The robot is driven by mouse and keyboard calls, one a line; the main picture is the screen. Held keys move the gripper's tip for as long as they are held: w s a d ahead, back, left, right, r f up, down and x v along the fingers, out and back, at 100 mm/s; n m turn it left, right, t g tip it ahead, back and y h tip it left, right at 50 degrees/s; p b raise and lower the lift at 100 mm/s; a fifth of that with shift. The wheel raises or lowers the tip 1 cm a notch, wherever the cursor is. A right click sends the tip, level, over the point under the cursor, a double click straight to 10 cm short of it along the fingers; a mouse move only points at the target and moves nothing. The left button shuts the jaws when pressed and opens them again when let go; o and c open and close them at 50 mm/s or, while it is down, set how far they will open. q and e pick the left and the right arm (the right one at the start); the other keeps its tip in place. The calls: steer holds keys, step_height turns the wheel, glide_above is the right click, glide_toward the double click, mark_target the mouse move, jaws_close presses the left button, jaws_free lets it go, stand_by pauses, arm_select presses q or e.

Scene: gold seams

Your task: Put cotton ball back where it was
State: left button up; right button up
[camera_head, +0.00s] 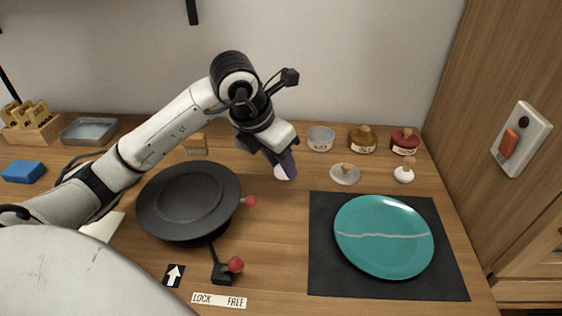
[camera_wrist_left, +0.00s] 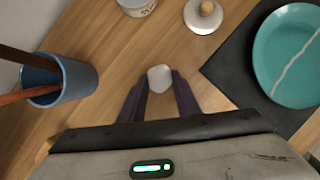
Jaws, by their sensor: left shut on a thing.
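My left gripper (camera_head: 284,172) is shut on the white cotton ball (camera_wrist_left: 160,78). In the wrist view the ball sits between the tips of the two dark fingers. In the head view a white part of it (camera_head: 280,173) shows beside the fingers, above the wooden table; whether it touches the table is unclear. A clear, labelled open jar (camera_head: 320,139) stands behind and right of the gripper. A pale round lid with a wooden knob (camera_head: 345,176) lies in front of that jar; it also shows in the wrist view (camera_wrist_left: 203,18). My right gripper is not in view.
An amber jar (camera_head: 362,141), a red jar (camera_head: 405,142) and a small white knobbed item (camera_head: 403,175) stand right. A teal plate (camera_head: 384,238) lies on a dark mat (camera_head: 325,270). A black turntable (camera_head: 188,200) is left. A blue cup (camera_wrist_left: 72,82) holds sticks.

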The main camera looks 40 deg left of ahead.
arm_select(q)
steer(key=o, duration=0.9)
steer(key=shift+f, duration=0.1)
steer(key=p+v, duration=0.1)
steer(key=v, duration=1.1)
